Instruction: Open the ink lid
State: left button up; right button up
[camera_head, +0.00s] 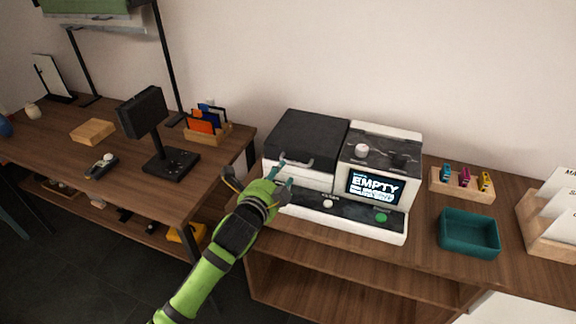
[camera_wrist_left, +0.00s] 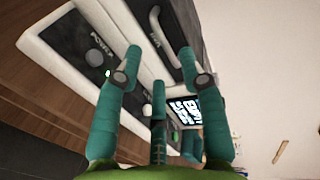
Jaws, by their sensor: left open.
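A white and black printer (camera_head: 335,210) stands on the wooden desk. Its left part has a dark lid (camera_head: 308,132) with a grey curved handle (camera_head: 293,162) at its front edge. The lid looks shut. My left gripper (camera_head: 279,177) is open and empty in front of the handle. In the left wrist view the handle (camera_wrist_left: 156,30) lies beyond and between the spread teal fingertips (camera_wrist_left: 160,58), apparently apart from them. The printer's screen (camera_head: 374,187) reads "EMPTY". My right gripper is not in view.
A wooden holder (camera_head: 461,187) with several coloured ink pieces and a teal bin (camera_head: 469,237) stand right of the printer. A card rack (camera_head: 550,230) is at the far right. A second desk (camera_head: 60,150) at left bears a monitor stand (camera_head: 170,162).

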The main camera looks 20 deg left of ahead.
pick_arm(q)
jog(key=x, duration=0.6)
jog(key=shift+w+d+f, duration=0.1)
jog(key=shift+w, duration=0.1)
grip_shut()
